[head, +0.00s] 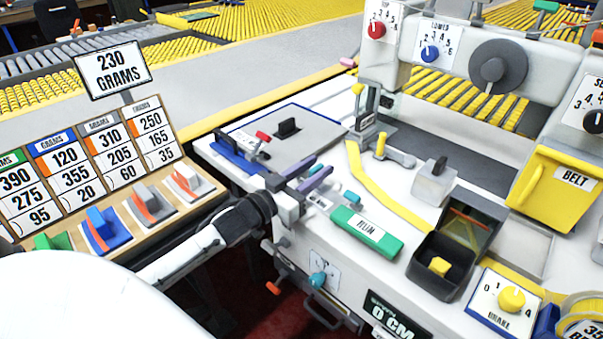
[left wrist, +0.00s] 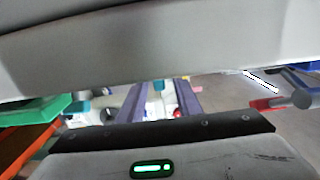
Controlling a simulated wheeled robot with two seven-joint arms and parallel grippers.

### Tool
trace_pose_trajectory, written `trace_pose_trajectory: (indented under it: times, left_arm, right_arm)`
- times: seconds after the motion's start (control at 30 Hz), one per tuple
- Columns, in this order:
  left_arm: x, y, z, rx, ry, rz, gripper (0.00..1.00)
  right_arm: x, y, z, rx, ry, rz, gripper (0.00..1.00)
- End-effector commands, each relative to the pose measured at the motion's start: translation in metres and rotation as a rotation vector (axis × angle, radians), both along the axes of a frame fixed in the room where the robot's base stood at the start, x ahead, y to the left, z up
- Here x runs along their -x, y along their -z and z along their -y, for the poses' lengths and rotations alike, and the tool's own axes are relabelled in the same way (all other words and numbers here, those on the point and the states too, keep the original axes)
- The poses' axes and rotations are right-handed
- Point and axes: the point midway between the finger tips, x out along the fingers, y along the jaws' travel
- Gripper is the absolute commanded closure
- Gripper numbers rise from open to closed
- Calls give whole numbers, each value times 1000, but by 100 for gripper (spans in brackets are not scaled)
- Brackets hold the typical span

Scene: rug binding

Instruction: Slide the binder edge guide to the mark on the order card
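My left gripper (head: 306,179) is over the front left of the white machine table (head: 345,118). In the left wrist view its two purple fingers (left wrist: 160,103) stand apart with nothing clearly held between them. Behind it lie a blue bar (head: 236,158) and a red-tipped lever (head: 263,136), then a grey plate with a black knob (head: 288,127). I cannot tell which part is the edge guide. A display (head: 393,318) on the table front reads 0 CM. No order card is clearly identifiable; a cut-off card (head: 586,328) at lower right shows 35. My right gripper is not in view.
A green block (head: 367,232), a black bin (head: 457,245) and a brake dial (head: 512,299) stand right of the gripper. A board of gram numbers (head: 85,165) with coloured levers is at left, under a 230 GRAMS sign (head: 112,68). A yellow strip (head: 385,195) crosses the table.

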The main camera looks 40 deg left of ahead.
Motion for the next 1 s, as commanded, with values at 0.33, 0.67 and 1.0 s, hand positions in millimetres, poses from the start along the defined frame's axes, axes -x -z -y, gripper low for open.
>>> trace_pose_trajectory:
  times: [0.33, 0.67, 1.0]
  left_arm:
    - [62, 2, -4, 1, 0, -5, 69]
    - [93, 0, -7, 0, 0, -2, 69]
    - [94, 0, -7, -1, 0, -1, 69]
  right_arm:
    - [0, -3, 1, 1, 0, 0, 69]
    - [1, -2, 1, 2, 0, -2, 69]
    - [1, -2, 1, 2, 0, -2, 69]
